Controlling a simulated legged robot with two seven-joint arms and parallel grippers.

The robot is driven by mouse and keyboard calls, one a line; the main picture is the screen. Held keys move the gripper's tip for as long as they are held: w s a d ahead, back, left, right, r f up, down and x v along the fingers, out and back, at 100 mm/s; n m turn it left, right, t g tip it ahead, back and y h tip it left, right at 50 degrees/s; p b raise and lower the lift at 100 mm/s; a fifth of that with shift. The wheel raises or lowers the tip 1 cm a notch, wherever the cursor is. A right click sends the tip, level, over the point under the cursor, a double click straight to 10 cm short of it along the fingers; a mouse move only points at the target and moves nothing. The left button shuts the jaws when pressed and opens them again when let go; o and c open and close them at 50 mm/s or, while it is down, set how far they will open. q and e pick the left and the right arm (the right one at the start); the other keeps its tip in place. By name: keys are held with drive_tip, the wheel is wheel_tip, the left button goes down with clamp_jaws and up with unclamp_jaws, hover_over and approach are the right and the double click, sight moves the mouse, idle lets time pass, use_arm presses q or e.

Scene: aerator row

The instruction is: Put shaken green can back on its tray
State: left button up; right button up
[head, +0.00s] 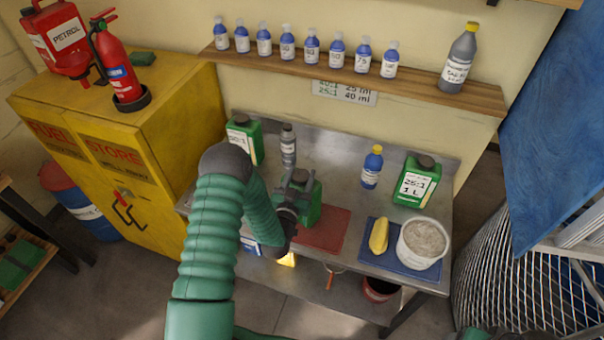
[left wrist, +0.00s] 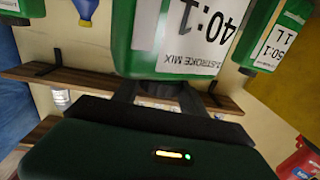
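A green 40:1 can (head: 312,208) is at the middle of the metal bench, by the back left of a flat red tray (head: 325,232). My left gripper (head: 291,196) is at the can's top, its fingers closed around the cap or handle area. In the left wrist view the can (left wrist: 185,38) fills the upper middle, its label upside down, with the fingers (left wrist: 157,95) against its top end. The arm hides part of the can and its base, so I cannot tell whether it touches the bench or tray.
Behind stand a green can (head: 245,139), a grey bottle (head: 288,146) and a blue bottle (head: 372,167). A 25:1 can (head: 417,181) is at right. A shelf (head: 410,82) holds bottles.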

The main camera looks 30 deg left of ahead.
use_arm(q)
drive_tip(key=o, duration=0.4)
drive_tip(key=shift+s+a+r, duration=0.1)
drive_tip(key=shift+s+a, duration=0.1)
drive_tip(key=shift+s, duration=0.15)
drive_tip(key=shift+s+d, duration=0.15)
drive_tip(key=shift+d, duration=0.05)
drive_tip(key=b+v, duration=0.4)
drive_tip(key=v, duration=0.7)
drive_tip(key=w+d+f+m+g+h, duration=0.1)
drive_tip(key=d+f+m+g+h, duration=0.2)
drive_tip(key=d+g+h, duration=0.35)
drive_tip(key=s+d+r+g+y, duration=0.1)
drive_tip(key=s+d+r+g, duration=0.1)
drive_tip(key=s+d+g, duration=0.35)
drive_tip(key=s+d+r+g, duration=0.2)
drive_tip(key=s+g, duration=0.1)
drive_tip(key=s, duration=0.6)
wheel_tip(320, 180, down, 6)
drive_tip(key=b, duration=0.6)
drive_tip(key=shift+w+a, duration=0.15)
drive_tip(key=shift+a, duration=0.15)
use_arm(e)
drive_tip(key=s+x, duration=0.2)
drive_tip(key=x, duration=0.7)
drive_tip(key=shift+s+f, duration=0.35)
drive_tip(key=shift+f, duration=0.2)
